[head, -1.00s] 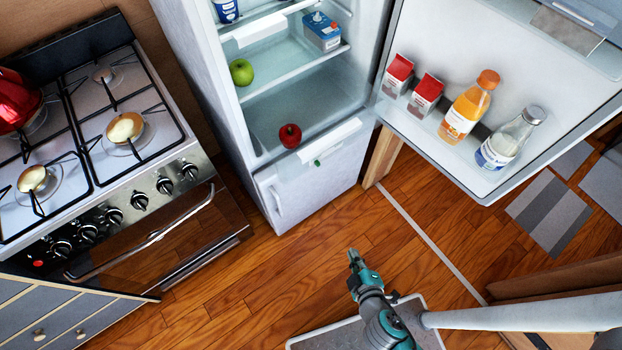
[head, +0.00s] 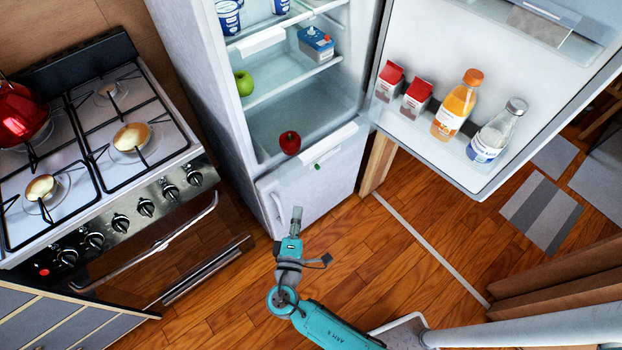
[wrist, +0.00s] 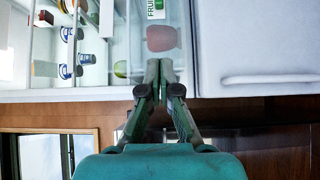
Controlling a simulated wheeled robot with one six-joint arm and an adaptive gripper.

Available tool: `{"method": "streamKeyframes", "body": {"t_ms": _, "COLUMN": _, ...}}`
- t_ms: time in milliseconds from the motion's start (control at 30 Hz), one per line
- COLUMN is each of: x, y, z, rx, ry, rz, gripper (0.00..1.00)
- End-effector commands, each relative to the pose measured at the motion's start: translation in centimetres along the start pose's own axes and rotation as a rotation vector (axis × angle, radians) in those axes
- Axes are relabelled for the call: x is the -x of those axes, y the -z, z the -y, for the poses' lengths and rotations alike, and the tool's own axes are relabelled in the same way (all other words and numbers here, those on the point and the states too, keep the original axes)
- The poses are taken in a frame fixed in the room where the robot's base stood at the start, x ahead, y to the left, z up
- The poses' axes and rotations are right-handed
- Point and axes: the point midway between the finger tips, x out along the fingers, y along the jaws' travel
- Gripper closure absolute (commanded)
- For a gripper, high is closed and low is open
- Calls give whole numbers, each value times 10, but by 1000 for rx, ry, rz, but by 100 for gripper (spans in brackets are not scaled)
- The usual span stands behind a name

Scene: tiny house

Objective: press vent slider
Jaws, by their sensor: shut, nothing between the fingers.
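A small green piece (head: 318,166), which looks like the vent slider, sits at the front edge of the fridge's lower shelf, by a white strip (head: 332,145). In the wrist view a white label (wrist: 156,10) with green on it and part of a word stands at the top; I cannot tell whether the slider is on it. My gripper (head: 297,210) is shut and empty, in front of the fridge's lower white front and below the green piece in the head view. Its fingertips also show in the wrist view (wrist: 158,65), below the label and apart from it.
The fridge door (head: 500,90) stands open at the right with cartons and bottles. A red apple (head: 290,142) and a green apple (head: 244,83) are inside the fridge. A stove (head: 120,150) stands at the left. The wooden floor (head: 400,260) before the fridge is clear.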

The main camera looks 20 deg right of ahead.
Motion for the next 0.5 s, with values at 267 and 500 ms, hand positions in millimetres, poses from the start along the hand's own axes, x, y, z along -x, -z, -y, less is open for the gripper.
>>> {"method": "streamKeyframes", "body": {"t_ms": 267, "x": 0, "y": 1, "z": -1, "rx": 2, "ry": -6, "rz": 1, "gripper": 100}}
{"method": "streamKeyframes", "body": {"t_ms": 500, "x": -7, "y": 1, "z": -1, "rx": 1, "ry": -5, "rz": 2, "gripper": 100}}
